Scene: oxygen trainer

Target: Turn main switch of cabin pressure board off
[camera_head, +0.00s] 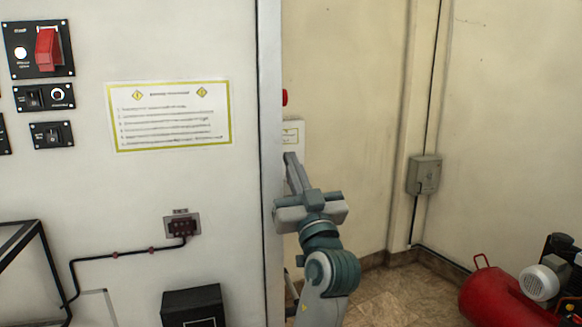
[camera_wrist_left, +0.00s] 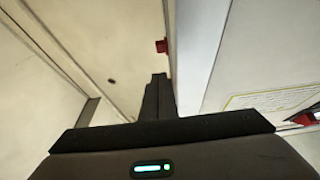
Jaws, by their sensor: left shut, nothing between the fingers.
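A large red switch (camera_head: 47,48) sits on a black plate at the upper left of the white board (camera_head: 180,55) in the head view. Its label is too small to read, so I cannot tell whether it is the main switch. My left gripper (camera_head: 291,158) is shut and empty, its fingers pointing up beside the board's right edge, well to the right of the red switch. In the left wrist view the shut fingers (camera_wrist_left: 158,82) point up just below a small red part (camera_wrist_left: 161,46) by a white edge. My right gripper is out of view.
Smaller black switch plates (camera_head: 45,97) sit below the red switch. An instruction sheet (camera_head: 168,116) and a socket (camera_head: 182,225) are on the board. A red part (camera_head: 285,97) shows behind the board's edge. A red tank (camera_head: 500,300) stands at lower right.

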